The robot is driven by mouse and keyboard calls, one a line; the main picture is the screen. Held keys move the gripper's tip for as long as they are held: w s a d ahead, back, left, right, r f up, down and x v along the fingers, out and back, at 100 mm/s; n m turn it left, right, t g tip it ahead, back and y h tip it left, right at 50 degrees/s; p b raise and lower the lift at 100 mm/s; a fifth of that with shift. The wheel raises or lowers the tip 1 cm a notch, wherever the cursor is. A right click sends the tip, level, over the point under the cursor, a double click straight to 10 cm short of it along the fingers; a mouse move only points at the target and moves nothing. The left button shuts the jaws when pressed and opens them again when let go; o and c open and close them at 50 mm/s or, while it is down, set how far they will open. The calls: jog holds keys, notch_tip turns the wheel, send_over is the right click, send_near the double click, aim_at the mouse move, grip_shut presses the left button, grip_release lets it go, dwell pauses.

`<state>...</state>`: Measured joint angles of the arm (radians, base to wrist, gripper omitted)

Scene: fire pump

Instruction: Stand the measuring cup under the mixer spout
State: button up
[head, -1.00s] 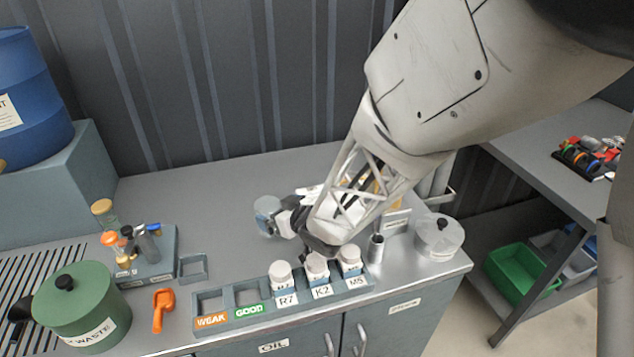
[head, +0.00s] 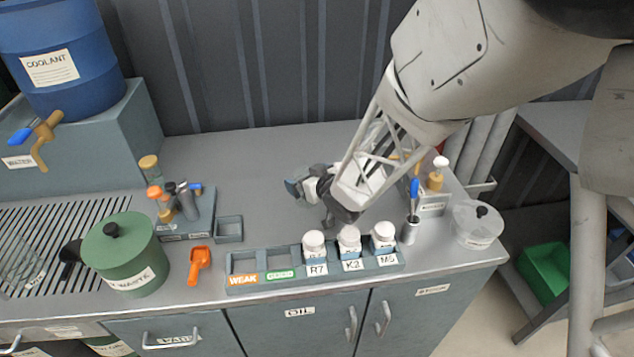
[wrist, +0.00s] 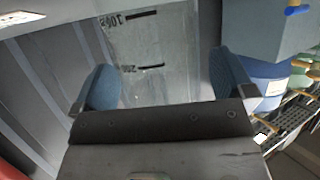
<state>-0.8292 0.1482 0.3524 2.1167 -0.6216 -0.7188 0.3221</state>
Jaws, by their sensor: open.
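My gripper (head: 300,188) is over the middle of the bench, behind the bottle rack and far right of the vessel. In the wrist view its blue-padded fingers (wrist: 164,85) are apart.
A green waste pot (head: 122,258) stands right of the clear vessel. An orange scoop (head: 199,264), a tool holder (head: 190,218) and a rack (head: 330,265) with white bottles follow to the right. A lidded clear pot (head: 478,226) stands at the right end.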

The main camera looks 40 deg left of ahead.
jog(key=shift+a, duration=0.1)
jog(key=shift+c, duration=0.5)
jog(key=c, duration=0.9)
jog(key=shift+r, duration=0.15)
jog(key=shift+c, duration=0.2)
notch_tip(320, 180, up, 10)
dwell(0.5)
